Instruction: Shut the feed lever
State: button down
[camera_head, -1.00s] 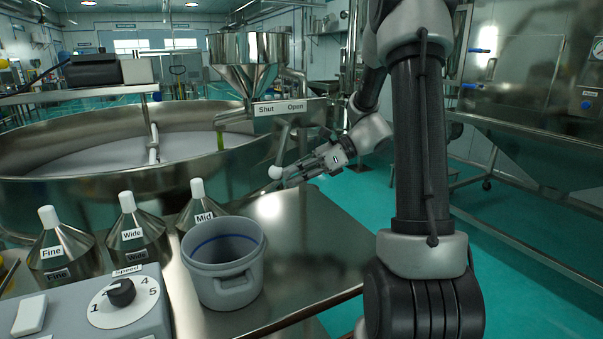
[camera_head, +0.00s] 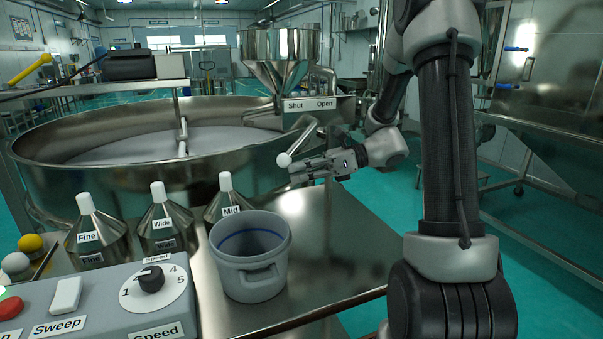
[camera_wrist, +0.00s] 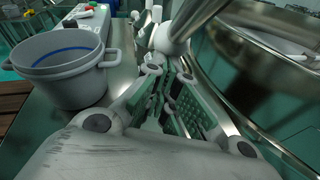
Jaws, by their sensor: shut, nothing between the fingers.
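The feed lever (camera_head: 302,143) is a metal rod with a white ball knob (camera_head: 283,160), below the hopper beside the Shut/Open label plate (camera_head: 309,104). It slants down to the left, with its knob below and slightly left of the word Shut. My gripper (camera_head: 293,172) is shut and empty, just right of and below the knob. It seems to touch or nearly touch it; the exact contact is unclear. In the wrist view the lever (camera_wrist: 188,20) and knob (camera_wrist: 164,42) lie just beyond my fingertips (camera_wrist: 163,72).
The steel hopper (camera_head: 280,60) stands over the wide round sieve pan (camera_head: 110,165). A grey bucket (camera_head: 250,270), labelled metal cones (camera_head: 165,225) and a control box (camera_head: 120,300) stand on the steel table (camera_head: 340,255). Turquoise floor is clear to the right.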

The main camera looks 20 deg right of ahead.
jog(key=shift+f, duration=0.1)
dwell(0.3)
jog(key=s+d+f, duration=0.1)
jog(key=s+d, duration=0.1)
jog(key=d, duration=0.4)
jog(key=s+d+f, duration=0.2)
jog(key=d, duration=0.4)
jog(key=s+f+n, duration=0.1)
jog(key=s+d+f+n+g+h, duration=0.1)
jog(key=f, duration=0.1)
jog(key=s+f+n+h, duration=0.1)
jog(key=s+f, duration=0.1)
jog(key=shift+d+g, duration=0.4)
jog(key=s+n+g+h, duration=0.1)
jog(key=s+n, duration=0.1)
jog(key=s+n+h, duration=0.2)
jog(key=s, duration=0.1)
jog(key=s+d+n+g+h, duration=0.1)
jog(key=s+n+h, duration=0.1)
jog(key=shift+s+n+g, duration=0.3)
jog(key=shift+s, duration=0.05)
jog(key=s+a+r+n+t+h, duration=0.3)
jog(key=s+r+n+t+h, duration=0.2)
jog(key=r+n, duration=0.8)
jog(key=shift+s+a+h, duration=0.2)
jog(key=shift+s+h, duration=1.3)
jog(key=shift+s, duration=0.2)
